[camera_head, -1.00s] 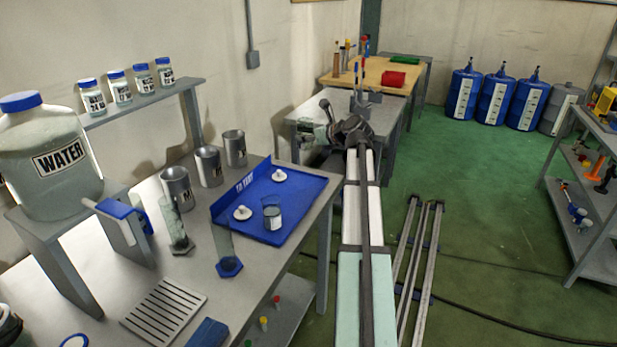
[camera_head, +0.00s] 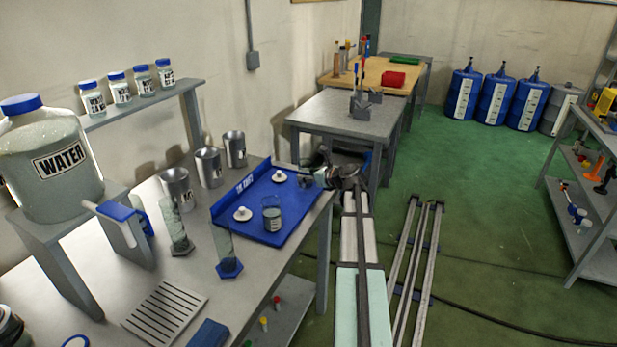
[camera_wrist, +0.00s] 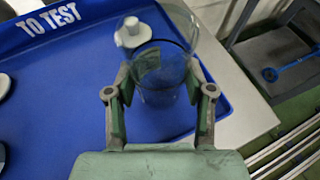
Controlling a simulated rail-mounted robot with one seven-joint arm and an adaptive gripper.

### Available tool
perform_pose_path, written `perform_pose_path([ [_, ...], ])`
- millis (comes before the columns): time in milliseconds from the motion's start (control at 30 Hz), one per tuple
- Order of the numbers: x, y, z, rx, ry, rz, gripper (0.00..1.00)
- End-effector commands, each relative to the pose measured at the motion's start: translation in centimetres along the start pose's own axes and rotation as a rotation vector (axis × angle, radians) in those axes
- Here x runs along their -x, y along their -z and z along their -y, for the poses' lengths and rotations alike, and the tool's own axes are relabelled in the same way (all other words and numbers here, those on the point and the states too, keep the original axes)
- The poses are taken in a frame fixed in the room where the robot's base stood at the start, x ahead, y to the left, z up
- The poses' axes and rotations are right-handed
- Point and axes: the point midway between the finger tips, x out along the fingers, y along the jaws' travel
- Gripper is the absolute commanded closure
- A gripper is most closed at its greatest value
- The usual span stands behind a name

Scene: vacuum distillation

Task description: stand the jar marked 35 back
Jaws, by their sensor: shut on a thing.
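My gripper (camera_wrist: 160,100) is shut on a clear, open-topped glass jar (camera_wrist: 162,75), whose number I cannot read. In the wrist view its fingers grip both sides of the jar, above the blue tray marked TO TEST (camera_wrist: 75,60). I cannot tell whether the jar touches the tray. In the head view my gripper (camera_head: 308,178) is at the right edge of the tray (camera_head: 252,226), where the held jar is hard to make out. Another glass jar (camera_head: 271,216) stands on the tray's front part; its marking is unreadable.
Two white knobbed lids (camera_head: 278,175) (camera_head: 242,213) lie on the tray. A glass cylinder with a blue foot (camera_head: 229,268) stands at its front left. Metal beakers (camera_head: 208,168) stand behind on the left. Several blue-capped jars (camera_head: 119,90) stand on the shelf.

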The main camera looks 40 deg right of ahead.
Motion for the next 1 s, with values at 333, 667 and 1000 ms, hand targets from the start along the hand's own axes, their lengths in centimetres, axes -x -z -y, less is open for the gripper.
perform_pose_path([
  [333, -0.2, 0.4, 0.0, -0.001, 0.000, 0.001, 0.90],
  [667, -0.2, 0.6, 0.0, -0.001, 0.000, 0.000, 0.22],
  [1000, 0.8, 0.3, 0.0, 0.000, 0.002, 0.001, 0.22],
])
